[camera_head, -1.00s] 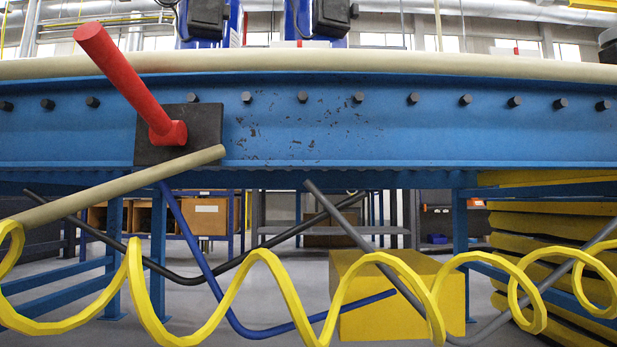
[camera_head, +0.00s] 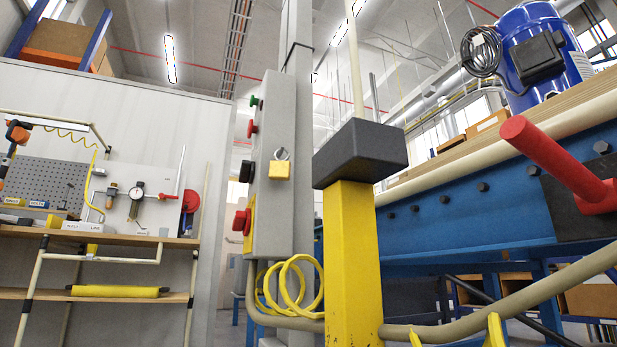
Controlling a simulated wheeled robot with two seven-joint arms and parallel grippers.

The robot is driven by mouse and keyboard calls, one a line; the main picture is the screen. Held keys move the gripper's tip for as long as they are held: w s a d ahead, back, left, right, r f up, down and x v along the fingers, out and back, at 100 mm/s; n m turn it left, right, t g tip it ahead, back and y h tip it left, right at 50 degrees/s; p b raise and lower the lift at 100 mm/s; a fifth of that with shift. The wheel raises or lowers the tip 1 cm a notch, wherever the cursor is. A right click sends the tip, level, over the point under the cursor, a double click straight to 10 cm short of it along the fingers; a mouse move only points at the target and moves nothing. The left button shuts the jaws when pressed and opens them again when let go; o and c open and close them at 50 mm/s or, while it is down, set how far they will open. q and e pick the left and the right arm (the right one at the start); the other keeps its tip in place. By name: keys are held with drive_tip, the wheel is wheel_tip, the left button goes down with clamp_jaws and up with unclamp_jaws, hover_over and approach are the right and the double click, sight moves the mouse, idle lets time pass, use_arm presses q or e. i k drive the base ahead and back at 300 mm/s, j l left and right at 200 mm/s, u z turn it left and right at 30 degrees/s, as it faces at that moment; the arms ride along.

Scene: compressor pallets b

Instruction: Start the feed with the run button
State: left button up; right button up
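A grey control box (camera_head: 275,190) stands upright on a post near the middle, seen at a steep angle. On its left-facing side are a small green button (camera_head: 254,102) at the top and a red button (camera_head: 251,128) below it. A large red mushroom button (camera_head: 241,222) sits lower down on a yellow plate. A yellow padlock (camera_head: 279,169) hangs from the side of the box that faces me. No label by the buttons is readable, so I cannot tell from markings which one is the run button. Neither of my grippers is in view.
A yellow post (camera_head: 350,265) with a dark block on top stands close, right of the control box. A blue conveyor frame (camera_head: 470,215) with a red lever (camera_head: 550,155) fills the right, with a blue compressor (camera_head: 540,55) above. A workbench (camera_head: 110,238) stands at left.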

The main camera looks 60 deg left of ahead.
sight(253, 102)
drive_tip(key=u, duration=2.05)
